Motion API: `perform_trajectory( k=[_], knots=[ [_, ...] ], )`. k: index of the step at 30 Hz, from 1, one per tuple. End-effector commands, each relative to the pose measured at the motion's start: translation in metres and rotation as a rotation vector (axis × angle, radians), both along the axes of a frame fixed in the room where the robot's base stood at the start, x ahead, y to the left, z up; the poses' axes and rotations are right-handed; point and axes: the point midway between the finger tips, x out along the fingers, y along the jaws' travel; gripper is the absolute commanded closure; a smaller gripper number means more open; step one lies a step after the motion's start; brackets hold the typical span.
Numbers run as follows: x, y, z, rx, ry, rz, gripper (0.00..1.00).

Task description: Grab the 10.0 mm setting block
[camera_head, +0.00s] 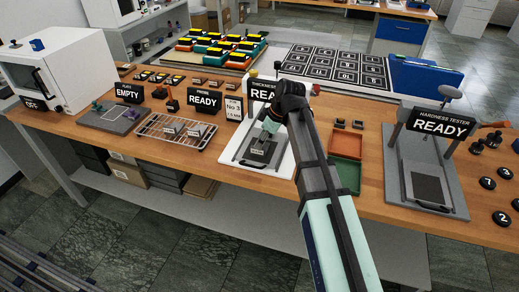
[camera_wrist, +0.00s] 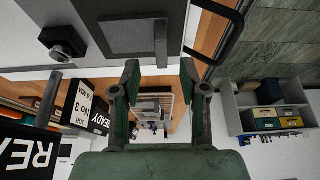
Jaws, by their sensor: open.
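No label reading 10.0 mm can be made out, so I cannot tell which piece is the setting block. Two small dark blocks (camera_head: 349,124) sit on the bench behind the orange tray. My gripper (camera_head: 270,125) is over the thickness gauge (camera_head: 226,158), partly hidden by my arm. In the wrist view my gripper (camera_wrist: 160,75) has its two green fingers spread apart with nothing between them. A dark piece with a round metal top (camera_wrist: 62,40) stands beside that plate.
An orange tray (camera_head: 347,144) and a green tray (camera_head: 347,177) lie right of the gauge. A wire rack (camera_head: 176,132) with small pieces is to its left. The hardness tester (camera_head: 433,160) stands farther right. Signs stand along the bench behind the gauge.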

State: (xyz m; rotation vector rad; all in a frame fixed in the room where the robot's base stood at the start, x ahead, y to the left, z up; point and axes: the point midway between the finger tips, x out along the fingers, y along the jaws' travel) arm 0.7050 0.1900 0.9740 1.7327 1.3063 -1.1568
Motion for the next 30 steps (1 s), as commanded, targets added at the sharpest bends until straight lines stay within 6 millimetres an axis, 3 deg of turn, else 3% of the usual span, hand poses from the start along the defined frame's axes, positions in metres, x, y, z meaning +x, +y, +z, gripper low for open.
perform_trajectory(
  k=[12,21,23,25,30],
  knots=[
    [0.001,0.014,-0.041,-0.001,0.001,0.000,0.56],
    [0.002,0.015,-0.044,0.000,0.000,0.000,0.56],
    [0.002,0.015,-0.044,0.000,0.000,0.000,0.74],
    [0.002,0.015,-0.044,0.000,0.000,0.000,0.99],
    [0.002,0.015,-0.044,0.000,0.000,0.000,1.00]
  ],
)
